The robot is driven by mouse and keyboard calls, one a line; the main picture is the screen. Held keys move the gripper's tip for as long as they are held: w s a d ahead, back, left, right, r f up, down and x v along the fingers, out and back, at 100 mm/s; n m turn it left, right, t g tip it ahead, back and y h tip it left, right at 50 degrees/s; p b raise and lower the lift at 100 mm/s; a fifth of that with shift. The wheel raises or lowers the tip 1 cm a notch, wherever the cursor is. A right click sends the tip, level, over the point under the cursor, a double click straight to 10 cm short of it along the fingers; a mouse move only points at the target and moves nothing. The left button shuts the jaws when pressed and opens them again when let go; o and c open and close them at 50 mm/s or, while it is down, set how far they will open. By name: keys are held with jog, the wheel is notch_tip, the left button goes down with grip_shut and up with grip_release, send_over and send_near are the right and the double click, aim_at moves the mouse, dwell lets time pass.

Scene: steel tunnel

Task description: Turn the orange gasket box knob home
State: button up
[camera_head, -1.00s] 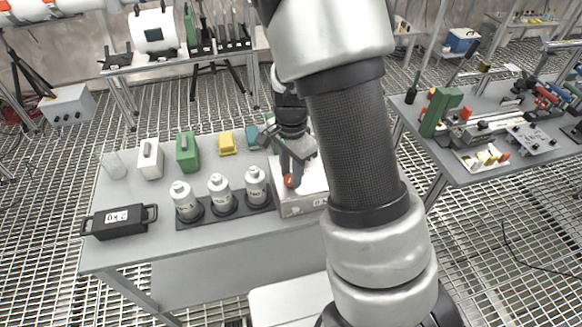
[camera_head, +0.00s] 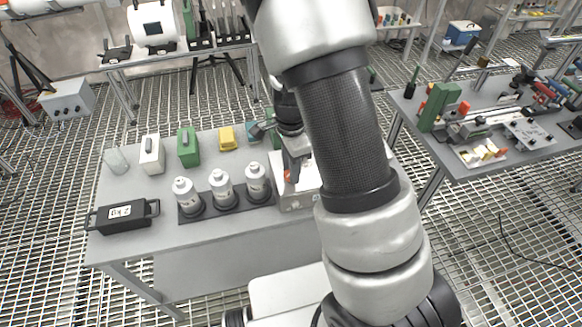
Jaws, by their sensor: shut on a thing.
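The orange knob (camera_head: 288,176) sits on a white box (camera_head: 296,200) at the right end of the near grey table. My gripper (camera_head: 291,172) points down over the box and is shut on the knob. Its fingers cover most of the knob, so only a small orange patch shows. My arm hides the right part of the box. I cannot tell how far the knob is turned.
Three white bottles (camera_head: 221,188) in a dark rack stand just left of the box. Behind them are a white canister (camera_head: 152,155), a green one (camera_head: 188,148) and a yellow block (camera_head: 227,138).

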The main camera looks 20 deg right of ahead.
jog(key=o, duration=1.1)
jog(key=shift+c, duration=0.2)
jog(key=shift+r, duration=0.15)
notch_tip(320, 180, up, 17)
jog(key=p, duration=0.1)
jog(key=shift+p, duration=0.4)
jog(key=shift+r, duration=0.1)
